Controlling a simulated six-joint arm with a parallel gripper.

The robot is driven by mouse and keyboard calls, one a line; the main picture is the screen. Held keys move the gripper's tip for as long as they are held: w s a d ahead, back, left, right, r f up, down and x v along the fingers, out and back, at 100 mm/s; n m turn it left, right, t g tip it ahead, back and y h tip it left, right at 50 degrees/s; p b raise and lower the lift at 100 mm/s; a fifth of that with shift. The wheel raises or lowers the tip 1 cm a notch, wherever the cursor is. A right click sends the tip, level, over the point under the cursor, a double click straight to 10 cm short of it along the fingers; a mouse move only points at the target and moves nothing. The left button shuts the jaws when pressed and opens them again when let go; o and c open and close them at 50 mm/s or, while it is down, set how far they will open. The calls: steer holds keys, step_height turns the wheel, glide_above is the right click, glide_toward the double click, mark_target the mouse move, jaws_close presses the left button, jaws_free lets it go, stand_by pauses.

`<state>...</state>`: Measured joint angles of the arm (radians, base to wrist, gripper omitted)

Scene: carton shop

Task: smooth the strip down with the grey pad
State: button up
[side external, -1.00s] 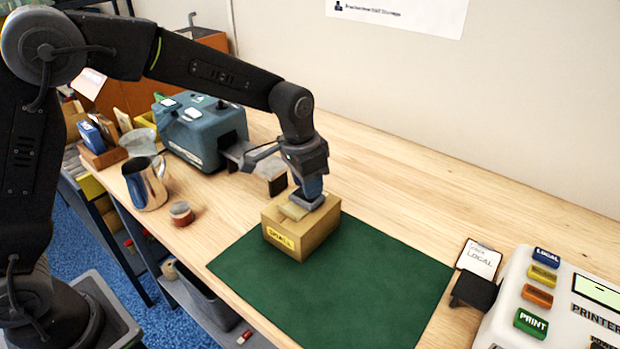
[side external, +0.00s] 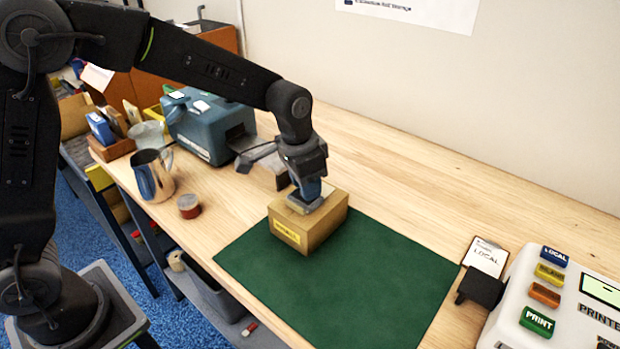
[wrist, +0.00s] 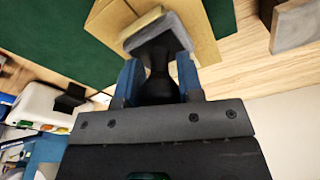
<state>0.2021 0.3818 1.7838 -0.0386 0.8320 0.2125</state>
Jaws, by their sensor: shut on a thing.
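A brown carton (side external: 322,227) with a yellow label (side external: 286,232) on its front face sits closed on the green mat (side external: 350,280). My gripper (side external: 308,190) is above the carton, shut on the black handle of the grey pad (side external: 302,204). The pad is at the carton's top, near the labelled side; it also shows in the wrist view (wrist: 172,32) between the blue fingertips (wrist: 158,75). A pale tan strip (wrist: 143,21) shows just beyond the pad's edge in the wrist view. The rest of the strip is hidden under the pad. I cannot tell how firmly the pad presses.
A metal jug (side external: 153,177) and small red-banded jar (side external: 189,206) are left. A printer (side external: 560,300) is right. The mat's front is clear.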

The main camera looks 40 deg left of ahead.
steer(key=shift+s, duration=0.4)
steer(key=shift+s, duration=0.8)
step_height(320, 180, up, 7)
stand_by(1.1)
stand_by(0.4)
